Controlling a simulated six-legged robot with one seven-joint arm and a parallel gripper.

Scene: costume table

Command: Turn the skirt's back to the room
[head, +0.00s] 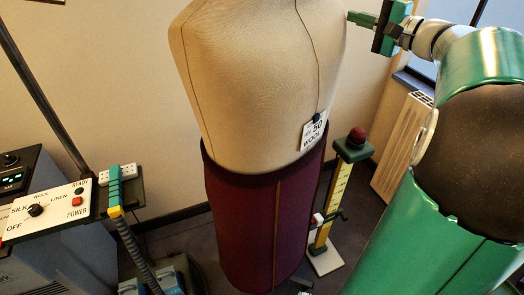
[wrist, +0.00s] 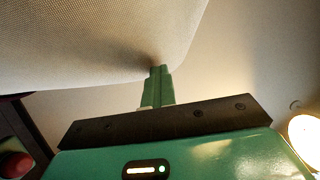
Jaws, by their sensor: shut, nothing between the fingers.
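The skirt (head: 240,225) is dark maroon and hangs around the lower part of a beige dress form (head: 255,80). A yellowish vertical line runs down the side of the skirt that faces me in the head view. A white tag (head: 314,131) reading "50 WOOL" hangs at the form's waist, just above the skirt's right edge. My gripper (head: 351,18) is shut and empty at the upper right side of the form. In the wrist view, its green fingertips (wrist: 158,71) meet the form's surface, with a dark shadow there; I cannot tell whether they press on it. The skirt's far side is hidden.
A yellow measuring stand (head: 335,195) with a dark red knob stands close right of the skirt. A control panel (head: 45,210) with a dial, and a grey hose (head: 133,245), are at the left. A pale radiator (head: 402,145) is against the wall at right.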

